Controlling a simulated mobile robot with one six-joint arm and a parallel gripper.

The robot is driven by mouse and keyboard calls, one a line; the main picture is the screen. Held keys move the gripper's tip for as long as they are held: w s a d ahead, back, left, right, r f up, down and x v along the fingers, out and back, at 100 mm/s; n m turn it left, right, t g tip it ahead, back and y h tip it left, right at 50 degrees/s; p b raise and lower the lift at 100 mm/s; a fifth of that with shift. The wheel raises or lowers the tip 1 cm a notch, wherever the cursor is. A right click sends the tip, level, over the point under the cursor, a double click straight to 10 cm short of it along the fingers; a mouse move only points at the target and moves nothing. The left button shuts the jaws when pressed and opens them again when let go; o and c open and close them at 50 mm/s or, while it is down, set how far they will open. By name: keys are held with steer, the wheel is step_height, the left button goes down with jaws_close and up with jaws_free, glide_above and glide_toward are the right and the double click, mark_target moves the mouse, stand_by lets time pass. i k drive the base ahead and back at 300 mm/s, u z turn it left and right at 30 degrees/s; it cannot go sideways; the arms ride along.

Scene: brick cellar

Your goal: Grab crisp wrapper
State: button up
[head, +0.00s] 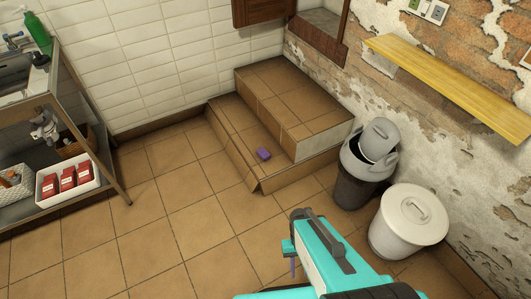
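A small purple packet (263,154), which looks like the crisp wrapper, lies on the lower tiled step (235,140) near its front edge. My teal arm comes in from the bottom of the head view. The end of my arm with my gripper (292,266) is below and to the right of the packet, well apart from it. Only a thin dark purple part shows under the teal end, so I cannot tell whether the fingers are open or shut.
A dark bin (357,180) with its grey lid tilted and a white lidded bin (408,222) stand on the right. A metal shelf unit (92,130) with a white box (67,184) of red packs stands left. The tiled floor (170,210) between is clear.

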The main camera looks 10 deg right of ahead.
mark_target(262, 153)
steer(key=i, duration=1.3)
steer(key=z, duration=0.3)
steer(key=k, duration=0.2)
steer(key=u, duration=2.65)
steer(key=i, duration=0.55)
steer(key=u, duration=0.05)
